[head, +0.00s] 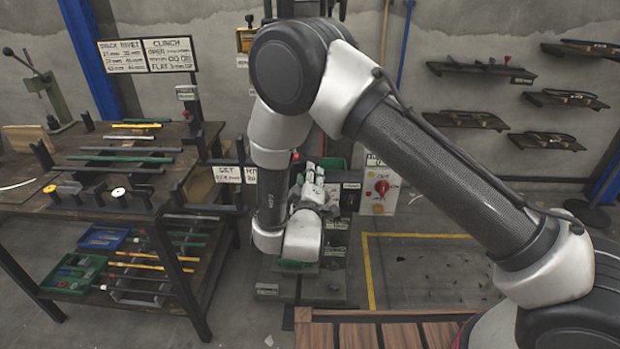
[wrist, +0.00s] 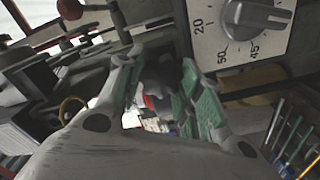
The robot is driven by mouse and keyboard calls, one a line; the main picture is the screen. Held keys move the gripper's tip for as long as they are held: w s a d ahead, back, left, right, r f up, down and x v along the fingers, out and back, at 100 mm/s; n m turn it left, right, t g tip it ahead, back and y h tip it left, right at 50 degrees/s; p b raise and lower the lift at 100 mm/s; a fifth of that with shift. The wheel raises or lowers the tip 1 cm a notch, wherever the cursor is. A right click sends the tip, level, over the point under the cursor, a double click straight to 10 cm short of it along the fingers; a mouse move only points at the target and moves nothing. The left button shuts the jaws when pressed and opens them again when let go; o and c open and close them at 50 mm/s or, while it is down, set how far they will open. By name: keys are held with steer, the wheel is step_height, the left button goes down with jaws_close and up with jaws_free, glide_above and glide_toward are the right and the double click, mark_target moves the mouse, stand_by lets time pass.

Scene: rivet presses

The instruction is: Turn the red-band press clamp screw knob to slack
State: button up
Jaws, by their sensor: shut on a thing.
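In the wrist view, my gripper (wrist: 160,72) has its two green-padded fingers closed in from either side on a dark grey knob (wrist: 161,70). I take this as the clamp screw knob. A small bit of red (wrist: 148,101) shows below it between the fingers; I cannot tell whether it is the press's band. In the head view, my gripper (head: 315,188) is at the press (head: 335,225) in the middle, and my arm hides much of the press. The knob itself is hidden there.
A dial plate with a grey knob (wrist: 258,18) sits close to the right finger in the wrist view. A panel with a red switch (head: 381,187) stands right of the press. A workbench (head: 120,205) is at left. Yellow-lined floor (head: 430,265) at right is open.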

steer(key=n, duration=1.3)
steer(key=shift+f, duration=0.2)
stand_by(0.5)
steer(key=o, duration=1)
steer(key=shift+o, duration=0.2)
steer(key=s, duration=0.7)
steer(key=shift+s, duration=0.3)
steer(key=shift+a, duration=0.15)
